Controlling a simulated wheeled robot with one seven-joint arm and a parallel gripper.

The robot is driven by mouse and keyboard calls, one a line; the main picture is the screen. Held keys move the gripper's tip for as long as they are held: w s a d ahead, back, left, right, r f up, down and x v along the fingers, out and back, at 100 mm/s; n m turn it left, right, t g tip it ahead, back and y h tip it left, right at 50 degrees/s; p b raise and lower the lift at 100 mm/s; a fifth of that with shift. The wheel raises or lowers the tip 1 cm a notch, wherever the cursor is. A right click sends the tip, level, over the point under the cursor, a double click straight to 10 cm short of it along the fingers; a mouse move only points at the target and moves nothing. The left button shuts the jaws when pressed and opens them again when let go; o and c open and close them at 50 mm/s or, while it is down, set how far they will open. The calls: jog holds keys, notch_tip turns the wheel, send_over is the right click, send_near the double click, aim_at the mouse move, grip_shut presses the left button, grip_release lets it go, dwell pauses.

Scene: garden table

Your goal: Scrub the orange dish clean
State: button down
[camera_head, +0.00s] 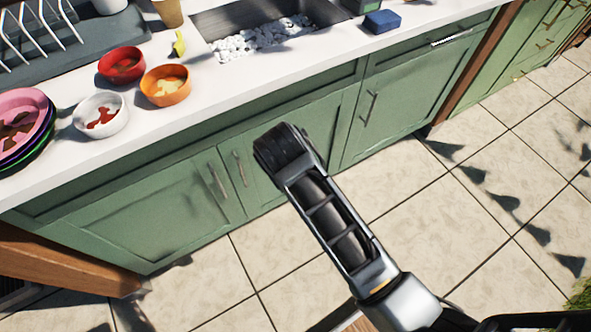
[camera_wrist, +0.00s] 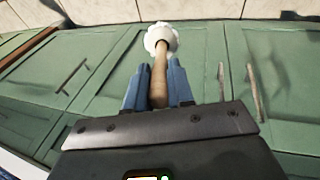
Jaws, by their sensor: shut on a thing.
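The orange dish (camera_head: 166,98) is a small bowl near the counter's front edge in the head view, with yellowish residue inside. My gripper (camera_wrist: 157,78) shows in the wrist view, its two blue fingers shut on the wooden handle of a brush (camera_wrist: 160,40). The brush has a round white head pointing away from the gripper. Green cabinet doors lie behind it, so the brush is apart from the dish. My gripper and the brush cannot be made out in the head view.
A red bowl (camera_head: 122,77) and a white bowl (camera_head: 101,128) with red residue stand beside the orange dish. Stacked plates (camera_head: 45,135) are at the left, a dish rack (camera_head: 40,35) behind. A sink (camera_head: 228,22) with white foam and a blue sponge (camera_head: 382,21) are to the right.

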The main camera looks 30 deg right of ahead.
jog(key=shift+s+d+f, duration=0.1)
jog(key=shift+d, duration=0.05)
jog(key=shift+s+d+f, duration=0.1)
jog(key=shift+d+f, duration=0.05)
jog(key=shift+s+d, duration=0.1)
jog(key=shift+d, duration=0.5)
dwell(0.8)
jog(key=shift+d+r, duration=0.2)
dwell(0.4)
